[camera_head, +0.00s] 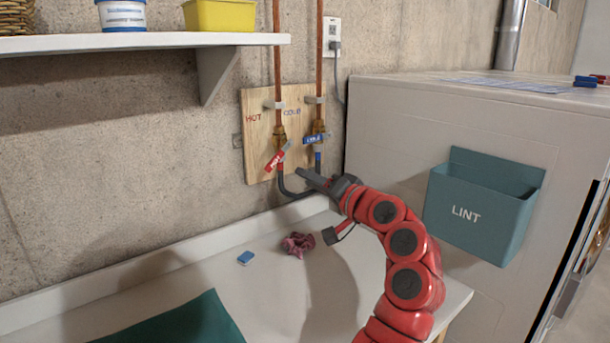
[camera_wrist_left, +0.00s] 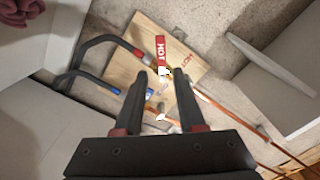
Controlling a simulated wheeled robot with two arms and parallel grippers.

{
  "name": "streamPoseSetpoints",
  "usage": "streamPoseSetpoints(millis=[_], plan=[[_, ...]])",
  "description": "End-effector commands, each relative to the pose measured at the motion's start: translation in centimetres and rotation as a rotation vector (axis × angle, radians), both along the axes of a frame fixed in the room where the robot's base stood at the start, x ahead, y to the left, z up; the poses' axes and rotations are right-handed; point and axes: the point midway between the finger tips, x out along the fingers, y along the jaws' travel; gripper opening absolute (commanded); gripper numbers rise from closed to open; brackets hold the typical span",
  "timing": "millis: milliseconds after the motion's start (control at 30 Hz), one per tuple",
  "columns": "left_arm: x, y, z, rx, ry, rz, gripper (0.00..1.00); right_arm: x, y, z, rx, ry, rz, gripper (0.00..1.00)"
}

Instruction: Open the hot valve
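The hot valve's red handle (camera_head: 275,161) slants on a wooden board (camera_head: 257,165), under the HOT label and at the foot of the left copper pipe. In the left wrist view the red handle (camera_wrist_left: 161,48), marked HOT, lies just beyond the fingertips, roughly in line with the gap. My left gripper (camera_head: 306,176) is to the right of and slightly below the handle in the head view. In the left wrist view its two dark fingers (camera_wrist_left: 162,76) are apart, with nothing visibly gripped. Contact with the handle cannot be told. My right gripper is not in view.
The cold valve's blue handle (camera_head: 315,139) is close on the right. Dark hoses (camera_head: 288,190) curve below the valves. A white counter (camera_head: 262,285) holds a blue block (camera_head: 245,258) and pink cloth (camera_head: 298,244). A shelf (camera_head: 150,42) is upper left; a LINT bin (camera_head: 478,210) is right.

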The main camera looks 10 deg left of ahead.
Motion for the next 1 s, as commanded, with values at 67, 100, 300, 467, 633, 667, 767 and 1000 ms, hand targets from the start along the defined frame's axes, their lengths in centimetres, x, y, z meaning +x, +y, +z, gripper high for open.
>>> streamPoseSetpoints(millis=[67, 100, 300, 467, 633, 667, 767, 1000], plan=[[-0.2, 1.1, 0.8, -0.082, -0.06, 0.01, 0.23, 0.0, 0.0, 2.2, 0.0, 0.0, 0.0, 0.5], [-0.4, 1.8, 1.2, -0.157, -0.119, 0.017, 0.15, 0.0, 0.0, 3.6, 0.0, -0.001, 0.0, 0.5], [-2.0, 5.5, 3.9, -0.647, -0.573, 0.055, 0.0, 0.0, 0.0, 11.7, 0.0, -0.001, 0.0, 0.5], [-3.1, 5.9, 6.6, -0.961, -0.881, 0.05, 0.0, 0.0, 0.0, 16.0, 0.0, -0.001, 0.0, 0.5], [-3.6, 5.3, 7.6, -1.127, -1.029, 0.032, 0.0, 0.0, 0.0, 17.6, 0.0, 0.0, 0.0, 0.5], [-3.6, 5.3, 7.7, -1.139, -1.041, 0.031, 0.0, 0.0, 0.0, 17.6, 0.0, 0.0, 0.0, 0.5], [-3.2, 5.7, 7.4, -1.152, -1.053, 0.034, 0.0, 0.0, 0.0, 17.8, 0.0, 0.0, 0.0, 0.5], [-0.3, 8.6, 6.8, -1.15, -1.05, 0.04, 0.0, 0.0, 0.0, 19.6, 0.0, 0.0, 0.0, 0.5]])
